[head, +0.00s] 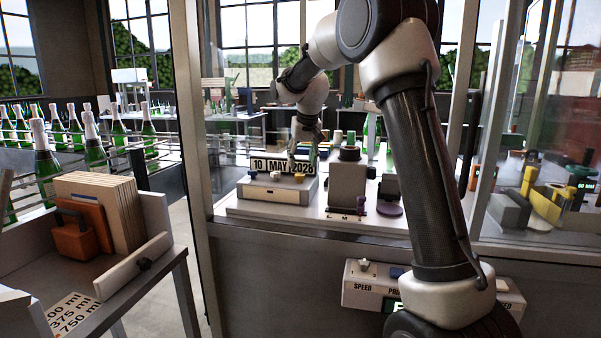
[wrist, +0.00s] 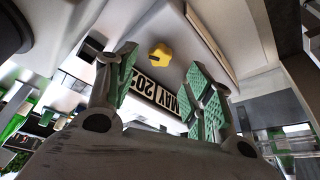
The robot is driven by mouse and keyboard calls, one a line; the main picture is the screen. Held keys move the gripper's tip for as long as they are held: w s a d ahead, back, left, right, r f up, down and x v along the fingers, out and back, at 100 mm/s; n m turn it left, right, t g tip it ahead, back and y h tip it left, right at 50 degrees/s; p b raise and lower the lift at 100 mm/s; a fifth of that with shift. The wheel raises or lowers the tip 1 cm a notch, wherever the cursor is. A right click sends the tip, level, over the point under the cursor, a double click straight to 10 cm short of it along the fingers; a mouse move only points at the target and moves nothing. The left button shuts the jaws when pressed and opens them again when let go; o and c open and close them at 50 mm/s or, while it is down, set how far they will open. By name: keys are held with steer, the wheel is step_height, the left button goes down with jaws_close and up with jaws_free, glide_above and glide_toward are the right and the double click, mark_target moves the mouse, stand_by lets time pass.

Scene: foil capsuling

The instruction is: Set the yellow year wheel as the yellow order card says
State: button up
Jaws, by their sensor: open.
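The yellow year wheel (wrist: 160,54) is a small lobed knob in the wrist view, on a pale surface beyond my fingertips. My gripper (wrist: 168,72) is open, its green-padded fingers apart on either side of the line to the wheel, with nothing between them. In the head view my gripper (head: 304,152) hangs over the right part of the date unit (head: 268,192). The date plate (head: 272,167) reads 10 MAY 2028; part of it also shows in the wrist view (wrist: 163,97).
A grey block with a dark round top (head: 348,182) stands right of the date unit. A frame post (head: 190,130) stands left. Green bottles (head: 95,145) line the left, near a side table with an orange-brown object (head: 75,232).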

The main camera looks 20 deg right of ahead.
mark_target(300, 175)
steer(key=x, duration=0.5)
steer(key=shift+f, duration=0.35)
steer(key=c, duration=1)
